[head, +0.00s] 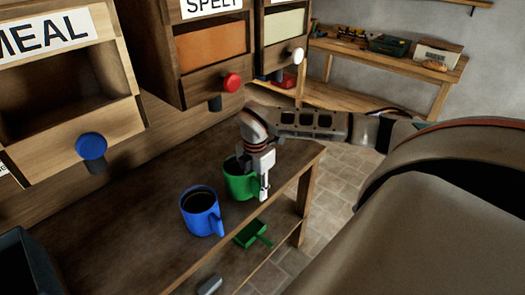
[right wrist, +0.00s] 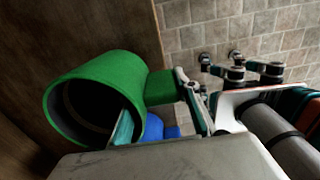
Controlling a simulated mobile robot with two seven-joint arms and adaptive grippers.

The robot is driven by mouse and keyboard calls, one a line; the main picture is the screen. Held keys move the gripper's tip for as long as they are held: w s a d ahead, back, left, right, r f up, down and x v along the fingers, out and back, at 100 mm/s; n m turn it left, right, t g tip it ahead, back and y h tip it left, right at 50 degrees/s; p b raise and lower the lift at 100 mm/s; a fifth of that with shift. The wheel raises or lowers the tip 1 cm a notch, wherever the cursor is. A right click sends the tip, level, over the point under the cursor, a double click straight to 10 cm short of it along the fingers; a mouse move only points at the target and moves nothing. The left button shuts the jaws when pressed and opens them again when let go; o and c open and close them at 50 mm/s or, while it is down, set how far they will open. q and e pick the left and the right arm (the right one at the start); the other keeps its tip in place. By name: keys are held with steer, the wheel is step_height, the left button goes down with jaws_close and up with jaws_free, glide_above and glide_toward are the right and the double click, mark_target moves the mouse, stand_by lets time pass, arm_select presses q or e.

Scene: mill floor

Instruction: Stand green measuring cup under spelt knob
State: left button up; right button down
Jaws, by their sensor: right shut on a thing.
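The green measuring cup (head: 236,184) is upright at the right end of the wooden bench, right of and nearer than the red knob (head: 231,82) under the SPELT label (head: 212,5). A dark spout (head: 215,103) sits below that knob. My right gripper (head: 263,188) is shut on the cup at its handle side. In the right wrist view the cup (right wrist: 100,75) shows its open mouth, with its handle (right wrist: 160,87) between my fingers (right wrist: 162,118). I cannot tell whether the cup's base touches the bench. My left gripper is out of view.
A blue cup (head: 201,211) stands just in front of the green one. A green scoop (head: 253,235) lies below the bench edge. A blue knob (head: 91,146) is on the MEAL bin, a white knob (head: 298,55) on the right bin.

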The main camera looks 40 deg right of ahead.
steer(key=w, duration=0.4)
steer(key=shift+a+f, duration=0.15)
steer(key=shift+w+a+f, duration=0.1)
steer(key=shift+w+f, duration=0.05)
steer(key=shift+w, duration=0.95)
steer(key=shift+w+a+f, duration=0.1)
steer(key=shift+w, duration=1)
steer(key=shift+w+f, duration=0.15)
steer(key=shift+f, duration=0.35)
steer(key=shift+f+b, duration=0.3)
steer(key=shift+b, duration=0.1)
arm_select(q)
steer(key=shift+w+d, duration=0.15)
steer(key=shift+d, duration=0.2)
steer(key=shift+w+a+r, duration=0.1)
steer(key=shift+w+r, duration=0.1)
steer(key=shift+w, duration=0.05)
